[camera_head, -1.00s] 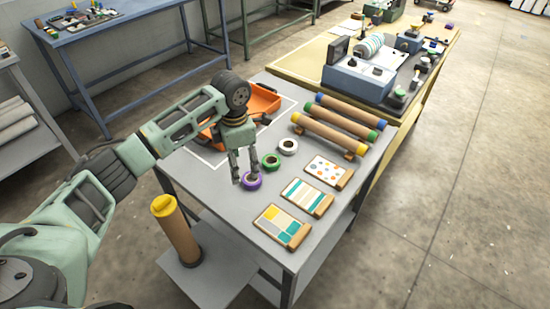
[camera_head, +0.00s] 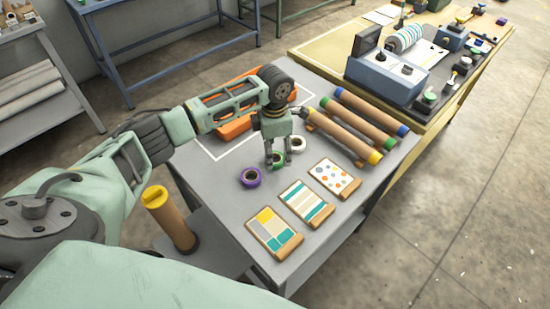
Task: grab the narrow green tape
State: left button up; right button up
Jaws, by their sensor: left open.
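The green tape roll (camera_head: 278,160) lies on the grey table between the purple tape roll (camera_head: 250,178) and the white tape roll (camera_head: 297,143). My left gripper (camera_head: 279,162) points down at the green tape, with its fingers open. The fingers hide part of the roll, and I cannot tell whether they touch it. The purple roll lies clear to the front left of the gripper. The white roll is just behind and right of the fingers. My right gripper is not in view.
Several patterned sample boards (camera_head: 306,202) lie along the table's front right. Cardboard tubes with coloured ends (camera_head: 345,130) lie behind the tapes. An orange tray (camera_head: 235,128) sits behind my arm. A yellow-capped tube (camera_head: 172,215) stands at the left on a lower shelf.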

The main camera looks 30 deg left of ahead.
aim_at(275, 157)
pick_arm(q)
notch_tip(275, 157, down, 3)
jog(key=shift+w+r, duration=0.15)
jog(key=shift+r, duration=0.05)
jog(key=shift+f, duration=0.25)
jog(key=c, duration=1)
jog(key=shift+c, duration=0.5)
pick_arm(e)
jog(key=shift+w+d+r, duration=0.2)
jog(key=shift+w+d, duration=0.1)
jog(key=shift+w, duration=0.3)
pick_arm(q)
jog(key=shift+r, duration=0.1)
